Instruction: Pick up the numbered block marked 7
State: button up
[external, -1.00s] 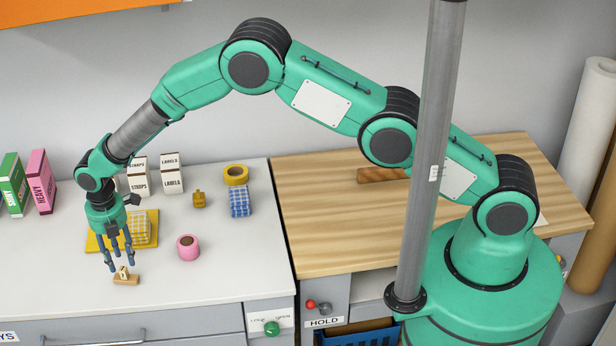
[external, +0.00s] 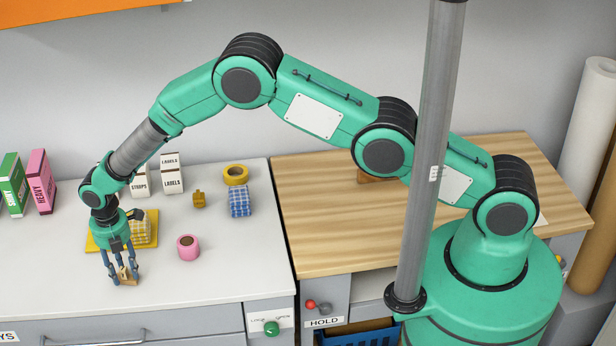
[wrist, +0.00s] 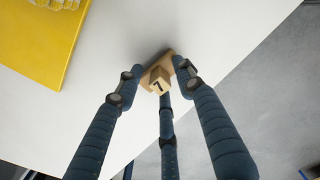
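The numbered block marked 7 (wrist: 159,84) is a small tan wooden block with a dark 7 on one face. My gripper (wrist: 156,72) has three dark blue fingers.
A pink roll (external: 188,248), a blue checked bundle (external: 240,201) and a yellow roll (external: 236,175) stand to the right. The counter's front edge is close; its front-left surface is clear.

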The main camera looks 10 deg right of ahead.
aim_at(127, 267)
grip_shut()
jog(key=shift+r, duration=0.15)
jog(key=shift+r, duration=0.75)
notch_tip(127, 267, up, 2)
jog(key=shift+r, duration=0.1)
jog(key=s+d, duration=0.2)
jog(key=d, duration=0.3)
jog(key=s+d, duration=0.2)
jog(key=d, duration=0.3)
jog(key=s+d+r, duration=0.1)
jog(key=s+d, duration=0.1)
jog(key=d, duration=0.2)
jog(key=shift+d, duration=0.4)
